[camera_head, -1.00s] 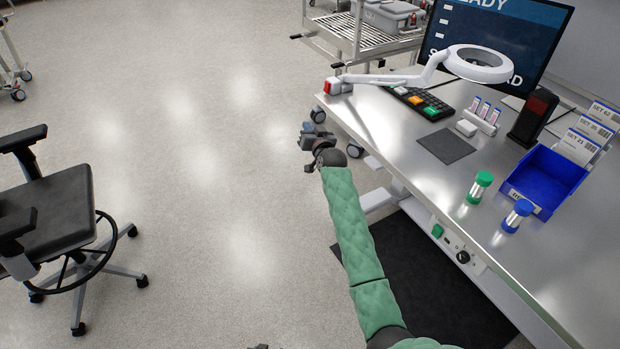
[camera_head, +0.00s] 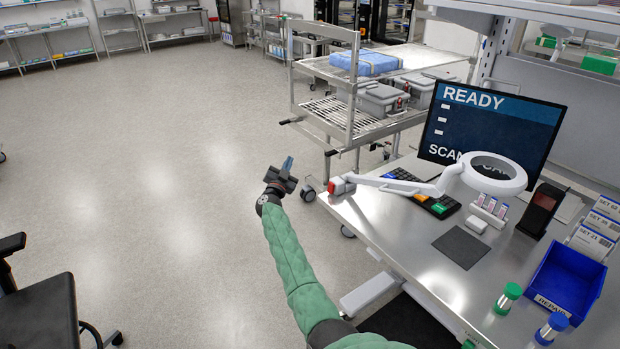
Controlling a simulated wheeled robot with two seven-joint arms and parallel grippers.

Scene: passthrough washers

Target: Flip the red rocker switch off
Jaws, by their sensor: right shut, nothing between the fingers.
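My right gripper (camera_head: 282,175) is shut and empty, at the end of the green-sleeved arm. It is left of the switch in the picture, over the floor beyond the bench edge, with a clear gap between them. My left gripper is out of view.
The white ring lamp (camera_head: 493,172) reaches over the workbench (camera_head: 395,222). A wire cart (camera_head: 352,125) with grey boxes stands behind the bench corner. A black chair (camera_head: 40,315) is at lower left. Open floor lies left of my right arm.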

